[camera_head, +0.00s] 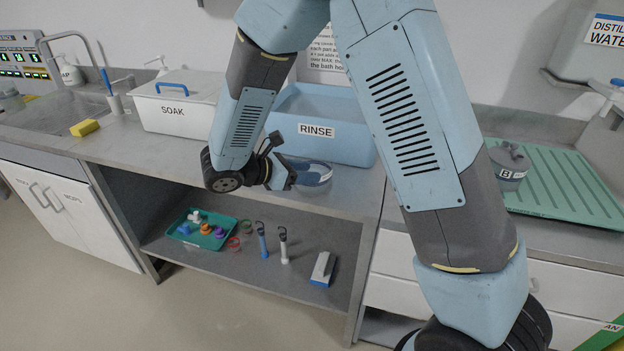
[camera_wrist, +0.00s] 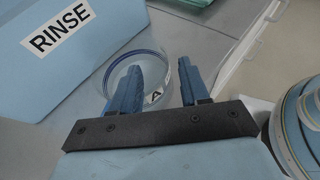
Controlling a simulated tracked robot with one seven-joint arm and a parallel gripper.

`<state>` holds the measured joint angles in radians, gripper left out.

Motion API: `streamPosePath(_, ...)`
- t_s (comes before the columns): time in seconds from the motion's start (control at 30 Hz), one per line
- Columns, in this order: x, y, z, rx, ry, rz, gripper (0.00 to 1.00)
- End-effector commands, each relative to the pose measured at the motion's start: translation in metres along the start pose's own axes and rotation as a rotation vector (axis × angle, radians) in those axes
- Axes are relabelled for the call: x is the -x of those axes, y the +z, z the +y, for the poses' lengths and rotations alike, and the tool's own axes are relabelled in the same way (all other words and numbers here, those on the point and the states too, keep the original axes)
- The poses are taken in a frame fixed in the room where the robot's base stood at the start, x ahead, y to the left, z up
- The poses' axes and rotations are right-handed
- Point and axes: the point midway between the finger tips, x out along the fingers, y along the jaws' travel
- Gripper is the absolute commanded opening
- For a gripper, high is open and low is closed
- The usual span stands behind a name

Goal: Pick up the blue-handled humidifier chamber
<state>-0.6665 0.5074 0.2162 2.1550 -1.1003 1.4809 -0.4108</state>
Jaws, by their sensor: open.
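A clear round chamber with a blue rim and a label "A" (camera_wrist: 156,74) stands on the counter in front of the rinse basin. It also shows in the head view (camera_head: 318,180), partly behind my gripper. A blue part shows on it, but I cannot clearly make out a handle. My gripper (camera_wrist: 159,66) is open, its two blue fingers apart, with the chamber in view between and beyond them. I cannot tell whether either finger touches it. In the head view my gripper (camera_head: 292,175) is at the chamber's left side.
The blue RINSE basin (camera_head: 345,145) stands close behind, with the white SOAK box (camera_head: 180,105) to its left. A grey-topped chamber labelled "B" (camera_head: 510,165) stands on the green drain mat (camera_head: 575,185) at right. The lower shelf holds a teal tray (camera_head: 185,235) and several small tools.

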Motion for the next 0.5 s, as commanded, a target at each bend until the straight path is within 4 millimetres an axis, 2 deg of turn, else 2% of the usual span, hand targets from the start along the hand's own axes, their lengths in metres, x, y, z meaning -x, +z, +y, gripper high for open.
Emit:
streamPosePath(0.3, -0.041, 0.000, -0.001, 0.000, -0.004, -0.001, 0.45)
streamPosePath(0.5, -0.051, 0.000, 0.000, 0.000, -0.001, 0.001, 0.45)
